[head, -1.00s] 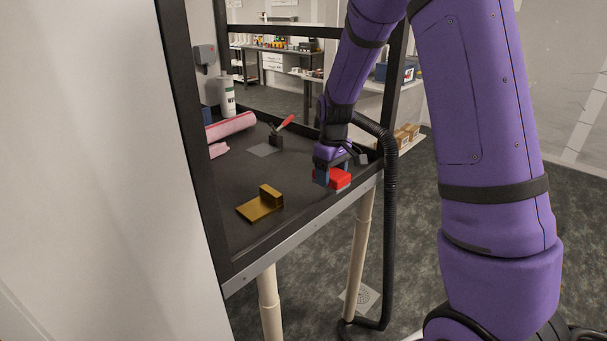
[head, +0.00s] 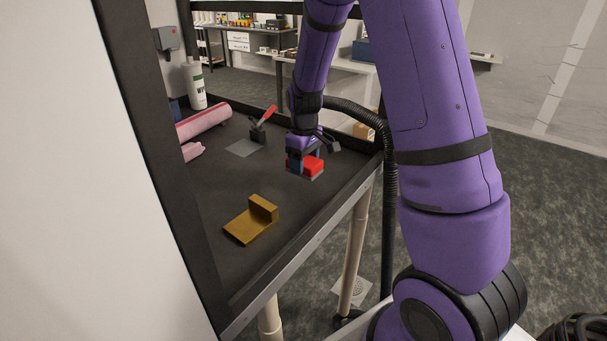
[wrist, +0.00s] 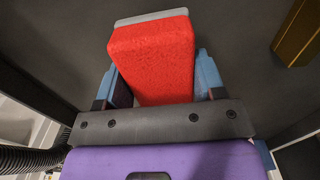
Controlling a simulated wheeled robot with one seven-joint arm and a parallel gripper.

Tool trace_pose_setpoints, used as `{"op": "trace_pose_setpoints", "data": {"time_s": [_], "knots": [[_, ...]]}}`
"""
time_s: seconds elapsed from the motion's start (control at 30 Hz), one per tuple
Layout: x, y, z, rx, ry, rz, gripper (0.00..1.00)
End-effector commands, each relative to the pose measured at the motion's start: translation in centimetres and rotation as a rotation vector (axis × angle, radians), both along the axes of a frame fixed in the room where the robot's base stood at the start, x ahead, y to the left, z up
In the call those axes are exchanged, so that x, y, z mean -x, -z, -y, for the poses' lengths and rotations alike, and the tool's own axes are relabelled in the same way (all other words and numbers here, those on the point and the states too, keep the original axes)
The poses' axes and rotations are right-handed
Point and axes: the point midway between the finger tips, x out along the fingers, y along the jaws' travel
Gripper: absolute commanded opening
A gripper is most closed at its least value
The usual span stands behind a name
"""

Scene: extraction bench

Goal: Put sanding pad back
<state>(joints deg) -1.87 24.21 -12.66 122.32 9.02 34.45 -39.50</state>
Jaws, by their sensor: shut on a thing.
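The sanding pad is a red block with a grey face (wrist: 155,58), held between the blue fingers of my gripper (wrist: 160,85) in the wrist view. In the head view the red pad (head: 313,166) shows at the fingertips of my gripper (head: 304,167), over the right part of the dark bench top (head: 215,200). Whether the pad touches the bench top is hard to tell. A brass-coloured L-shaped block (head: 252,220) lies on the bench to the left and nearer; its edge also shows at the upper right of the wrist view (wrist: 298,35).
A grey square plate (head: 243,148) lies on the bench beside a small dark holder with a red-handled tool (head: 262,124). Dark frame posts and a black hose (head: 388,190) border the bench. The middle is clear.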

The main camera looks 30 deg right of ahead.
Motion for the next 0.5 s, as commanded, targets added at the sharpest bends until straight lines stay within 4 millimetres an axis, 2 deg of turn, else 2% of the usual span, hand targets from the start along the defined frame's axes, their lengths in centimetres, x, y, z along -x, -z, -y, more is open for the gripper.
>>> {"op": "trace_pose_setpoints", "data": {"time_s": [0.17, 0.4, 0.5], "knots": [[0.0, 1.2, 0.0, -0.001, 0.0, -0.001, 0.44], [0.1, 4.0, 0.0, -0.001, 0.001, -0.001, 0.44], [0.0, 4.2, 0.0, 0.0, 0.0, 0.0, 0.44]]}}
